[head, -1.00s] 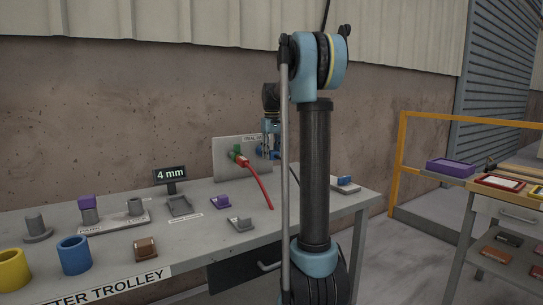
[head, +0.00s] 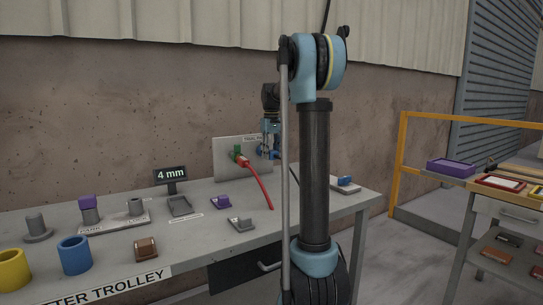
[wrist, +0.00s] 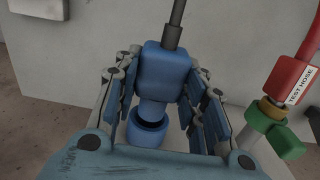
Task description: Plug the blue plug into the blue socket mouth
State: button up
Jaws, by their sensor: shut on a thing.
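The blue plug (wrist: 166,72) is between the fingers of my gripper (wrist: 162,92), with its dark cable rising from its back in the wrist view. Its narrower nose points at the blue socket mouth (wrist: 147,136), a round ring just below it. The nose tip overlaps the mouth's dark opening, with a dark gap showing at the right. I cannot tell whether it is inside or how deep. In the head view my gripper (head: 270,142) is at the upright panel (head: 226,167), partly behind my arm; plug and socket are too small there to tell apart.
A red test hose (head: 260,182) with a green fitting (wrist: 277,130) stands close to the right of my gripper in the wrist view. A 4 mm display (head: 171,177), blue cup (head: 74,254), yellow cup (head: 13,268) and several small parts stand on the trolley left of the panel.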

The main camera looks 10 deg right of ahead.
jog(key=shift+w+a, duration=0.3)
jog(key=shift+w, duration=0.45)
jog(key=shift+w+a, duration=0.3)
jog(key=shift+w, duration=0.45)
jog(key=o, duration=1.2)
jog(key=shift+r, duration=0.1)
notch_tip(320, 180, up, 12)
